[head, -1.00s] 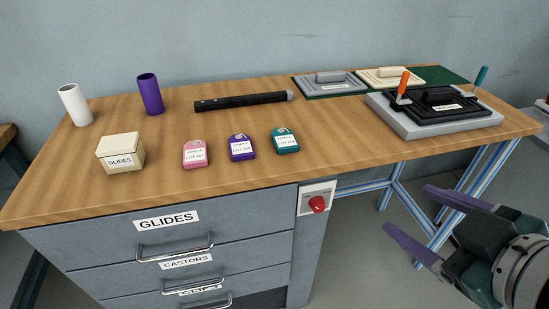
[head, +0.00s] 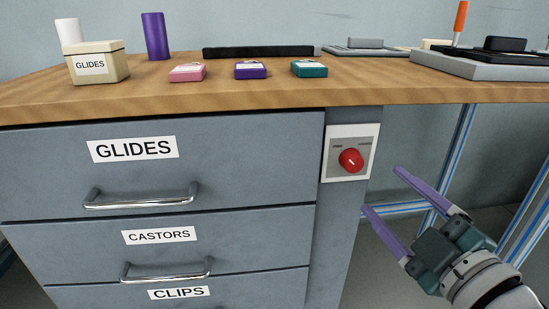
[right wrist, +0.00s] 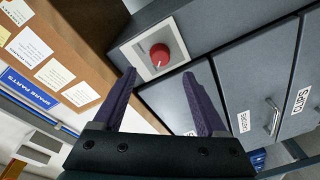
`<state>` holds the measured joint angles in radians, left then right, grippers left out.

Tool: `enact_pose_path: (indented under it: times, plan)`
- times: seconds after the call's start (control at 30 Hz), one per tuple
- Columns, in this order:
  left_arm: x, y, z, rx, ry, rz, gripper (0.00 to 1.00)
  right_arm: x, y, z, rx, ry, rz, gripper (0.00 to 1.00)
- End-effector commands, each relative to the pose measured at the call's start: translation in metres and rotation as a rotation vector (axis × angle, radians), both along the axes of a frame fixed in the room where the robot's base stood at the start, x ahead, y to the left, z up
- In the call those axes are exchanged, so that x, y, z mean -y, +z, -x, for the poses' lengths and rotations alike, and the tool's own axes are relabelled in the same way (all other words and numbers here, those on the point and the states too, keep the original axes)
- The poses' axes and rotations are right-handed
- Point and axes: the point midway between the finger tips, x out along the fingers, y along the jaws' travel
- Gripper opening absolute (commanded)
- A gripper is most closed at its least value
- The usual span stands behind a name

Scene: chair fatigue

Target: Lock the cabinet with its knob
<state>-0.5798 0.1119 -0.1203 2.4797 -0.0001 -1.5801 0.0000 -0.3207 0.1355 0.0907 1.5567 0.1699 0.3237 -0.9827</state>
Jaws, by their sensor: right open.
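The cabinet (head: 230,155) is grey, with drawers labelled GLIDES, CASTORS and CLIPS, all looking closed in the head view. Its red round knob (head: 351,160) sits on a white-edged plate (head: 336,173) to the right of the top drawer. A white mark on the knob slants toward the upper left; the plate's small words are too blurred to read. My right gripper (head: 382,190) is open and empty, to the right of the knob and apart from it. In the right wrist view the knob (right wrist: 160,54) lies beyond the open fingers, between their directions. My left gripper is not in view.
The wooden tabletop (head: 300,92) overhangs above the knob. On it stand a GLIDES box (head: 97,65), pink, purple and teal packets, and a grey fixture (head: 480,66) at right. Blue-edged table legs (head: 450,155) stand behind my right gripper. Space before the knob is clear.

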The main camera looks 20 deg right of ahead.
Motion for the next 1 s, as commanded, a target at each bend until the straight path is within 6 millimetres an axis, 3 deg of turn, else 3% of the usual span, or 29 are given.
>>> enact_pose_path:
  times: [0.2,0.4,0.8,1.0]
  plan:
    - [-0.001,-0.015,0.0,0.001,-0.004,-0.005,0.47,0.004,-0.001,-0.044,0.003,0.001,-0.001,0.75]
    - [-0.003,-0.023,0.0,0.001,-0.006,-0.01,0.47,0.007,-0.001,-0.072,0.001,0.001,-0.002,0.75]
    - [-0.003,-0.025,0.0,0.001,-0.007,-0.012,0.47,0.008,0.0,-0.082,-0.003,0.001,-0.001,0.75]
    - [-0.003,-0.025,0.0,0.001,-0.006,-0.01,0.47,0.008,0.0,-0.081,-0.003,0.001,-0.001,0.52]
